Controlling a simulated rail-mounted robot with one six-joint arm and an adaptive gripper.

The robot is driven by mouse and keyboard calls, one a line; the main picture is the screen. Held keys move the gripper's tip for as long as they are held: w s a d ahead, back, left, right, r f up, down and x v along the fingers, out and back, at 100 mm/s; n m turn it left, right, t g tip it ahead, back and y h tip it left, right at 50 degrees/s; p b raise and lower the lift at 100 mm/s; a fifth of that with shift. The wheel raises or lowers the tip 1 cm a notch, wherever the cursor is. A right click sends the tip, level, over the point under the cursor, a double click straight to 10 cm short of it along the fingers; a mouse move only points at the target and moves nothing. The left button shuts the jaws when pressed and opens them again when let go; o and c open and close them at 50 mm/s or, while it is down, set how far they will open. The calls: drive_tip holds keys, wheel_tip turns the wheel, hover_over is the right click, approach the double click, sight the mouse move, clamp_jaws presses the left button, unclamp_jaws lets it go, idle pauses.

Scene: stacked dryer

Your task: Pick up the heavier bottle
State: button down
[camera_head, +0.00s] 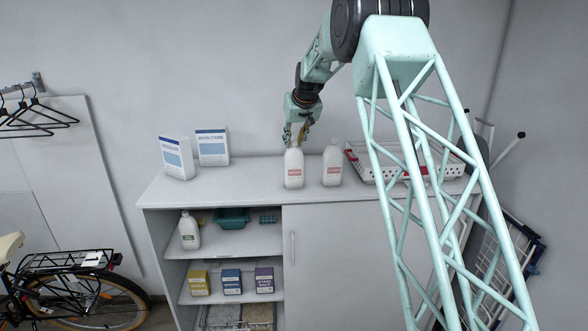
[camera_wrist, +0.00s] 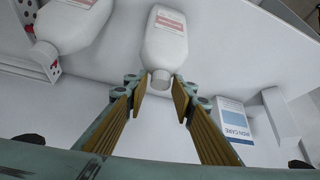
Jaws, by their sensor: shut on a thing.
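Two white bottles with red-and-white labels are on the cabinet top. The left bottle (camera_head: 293,170) is upright under my gripper (camera_head: 297,137), and its neck is between the fingers. In the wrist view this bottle (camera_wrist: 165,40) has its cap between the tips of my gripper (camera_wrist: 160,85), which is shut on it. It appears to stand on the cabinet top; I see no clear gap beneath it. The right bottle (camera_head: 332,167) stands upright a little to the right, apart from it, and also shows in the wrist view (camera_wrist: 72,25). Their weights cannot be seen.
The cabinet top (camera_head: 240,185) is clear left of the bottles. Two white-and-blue boxes (camera_head: 176,158) (camera_head: 212,148) stand at its left. A white basket (camera_head: 385,172) is close to the right bottle. Open shelves below hold another bottle (camera_head: 189,231) and several small boxes.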

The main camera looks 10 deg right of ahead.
drive_tip(key=shift+s+f, duration=0.25)
drive_tip(key=shift+f, duration=0.65)
drive_tip(key=shift+s+f, duration=0.1)
drive_tip(key=shift+w+r+b, duration=0.15)
drive_tip(key=shift+r+b, duration=0.05)
drive_tip(key=shift+r, duration=0.65)
drive_tip(key=shift+w+r+b, duration=0.15)
drive_tip(key=shift+r, duration=0.85)
drive_tip(key=shift+s+a+r, duration=0.2)
drive_tip(key=shift+s+r, duration=0.05)
drive_tip(key=shift+s, duration=0.25)
drive_tip(key=s+a+r+b, duration=0.1)
drive_tip(key=s+a, duration=0.1)
drive_tip(key=s, duration=0.5)
drive_tip(key=s+a+b, duration=0.2)
drive_tip(key=s+a, duration=0.1)
drive_tip(key=s, duration=0.3)
drive_tip(key=shift+s+a+r, duration=0.15)
drive_tip(key=shift+s+r, duration=0.2)
